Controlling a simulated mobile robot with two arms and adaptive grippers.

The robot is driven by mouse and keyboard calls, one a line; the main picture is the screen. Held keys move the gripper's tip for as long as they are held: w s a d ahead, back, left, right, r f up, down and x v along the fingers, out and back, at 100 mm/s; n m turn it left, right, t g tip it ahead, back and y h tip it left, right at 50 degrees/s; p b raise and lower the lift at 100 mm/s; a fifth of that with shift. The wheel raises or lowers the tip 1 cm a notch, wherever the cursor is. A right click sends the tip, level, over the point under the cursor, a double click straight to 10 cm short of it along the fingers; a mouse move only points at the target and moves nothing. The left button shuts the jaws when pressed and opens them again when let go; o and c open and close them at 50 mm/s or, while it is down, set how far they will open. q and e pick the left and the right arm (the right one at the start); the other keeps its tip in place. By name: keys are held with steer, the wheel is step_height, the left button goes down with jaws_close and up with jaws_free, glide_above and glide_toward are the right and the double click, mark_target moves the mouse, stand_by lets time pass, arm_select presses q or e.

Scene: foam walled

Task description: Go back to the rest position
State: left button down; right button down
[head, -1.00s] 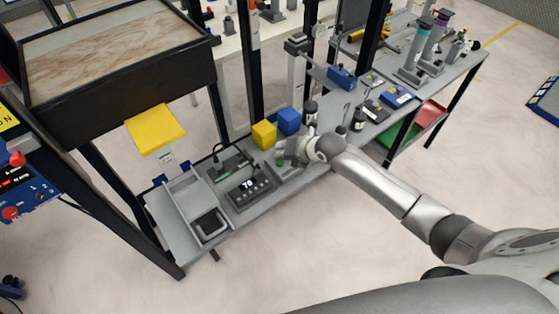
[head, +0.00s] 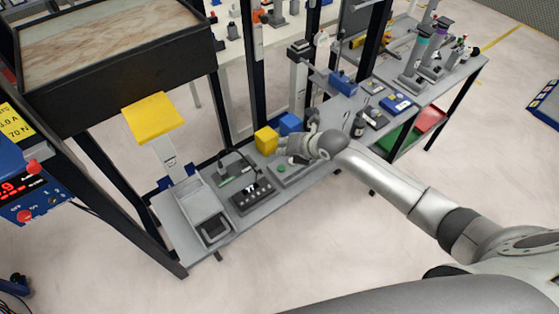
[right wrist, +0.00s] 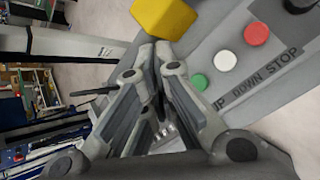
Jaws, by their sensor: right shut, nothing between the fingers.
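A grey panel (right wrist: 240,62) with green, white and red buttons and the words UP, DOWN, STOP is beside the fingers at the right. My left gripper is not in view.
The grey bench (head: 225,238) carries a small display box (head: 252,195) and a tray device (head: 203,212). Black frame posts (head: 250,70) stand behind it. A red tray (head: 431,117) and a green tray sit below the bench at the right. The floor in front is clear.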

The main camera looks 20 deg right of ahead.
steer(key=s+a+f+m+g, duration=0.1)
steer(key=s+a+m, duration=0.2)
steer(key=s+m, duration=0.45)
steer(key=s+a+f+m+g, duration=0.1)
steer(key=s+a+m, duration=0.1)
steer(key=s+m, duration=0.55)
steer(key=s+d+r+m+g+h, duration=0.15)
steer(key=s+d+m, duration=0.25)
steer(key=s+m, duration=0.45)
steer(key=s+d+r+m+g+h, duration=0.15)
steer(key=s+d+m, duration=0.25)
steer(key=s+m, duration=0.45)
step_height(320, 180, down, 30)
steer(key=s+n+g+b, duration=0.1)
steer(key=s+n+b, duration=0.1)
steer(key=b, duration=0.2)
steer(key=s+d+f+g+h+b, duration=0.1)
steer(key=s+d+f+b, duration=0.1)
steer(key=s+f, duration=1.5)
step_height(320, 180, down, 2)
steer(key=shift+s+d+f+b, duration=0.1)
steer(key=shift+s+d+b, duration=0.1)
steer(key=shift+b, duration=0.3)
